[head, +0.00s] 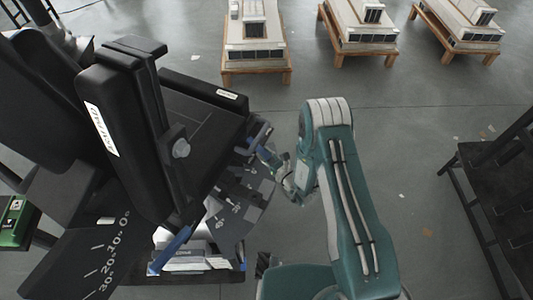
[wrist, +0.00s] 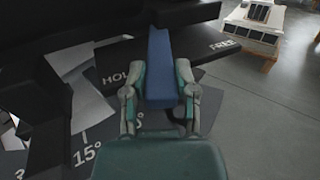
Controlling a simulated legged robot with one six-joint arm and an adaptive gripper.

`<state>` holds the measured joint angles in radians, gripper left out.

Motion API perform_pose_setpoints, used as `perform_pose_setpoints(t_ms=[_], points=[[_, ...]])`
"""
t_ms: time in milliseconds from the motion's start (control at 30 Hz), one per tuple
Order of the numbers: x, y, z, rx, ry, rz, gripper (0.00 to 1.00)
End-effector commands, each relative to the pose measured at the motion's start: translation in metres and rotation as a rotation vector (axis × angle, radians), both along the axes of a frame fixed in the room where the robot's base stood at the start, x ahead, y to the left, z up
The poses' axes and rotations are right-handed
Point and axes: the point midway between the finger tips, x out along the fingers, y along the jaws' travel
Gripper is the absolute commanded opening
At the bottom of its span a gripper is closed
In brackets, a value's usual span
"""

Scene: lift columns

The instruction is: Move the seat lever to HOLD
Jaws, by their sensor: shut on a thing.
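The blue seat lever (wrist: 160,62) stands between the fingers of my gripper (wrist: 159,97) in the wrist view. My gripper is shut on it. The lever lies between the HOLD label (wrist: 114,78) on its left and the FREE label (wrist: 223,46) on its right. The last letter of HOLD is hidden behind the finger and lever. In the head view my gripper (head: 277,165) is at the right side of the black seat (head: 197,113), and the lever is small and mostly covered there.
An angle scale (wrist: 88,150) lies below the lever in the wrist view. A second blue handle (head: 171,249) is at the lower left of the seat in the head view. A dark metal frame (head: 495,185) stands at the right. Models on wooden stands (head: 257,76) are at the back.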

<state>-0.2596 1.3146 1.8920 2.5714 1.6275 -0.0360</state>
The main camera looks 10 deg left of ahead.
Motion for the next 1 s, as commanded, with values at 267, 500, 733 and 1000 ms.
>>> perform_pose_setpoints(t_ms=[267, 500, 733, 1000], points=[[-0.002, 0.001, -0.001, 0.001, 0.004, 0.004, 0.72], [-0.001, 0.001, -0.001, 0.000, 0.003, 0.003, 0.72], [-0.008, -0.009, -0.001, -0.002, 0.004, 0.000, 0.72], [-0.045, -0.049, -0.002, 0.000, 0.007, -0.002, 0.72]])
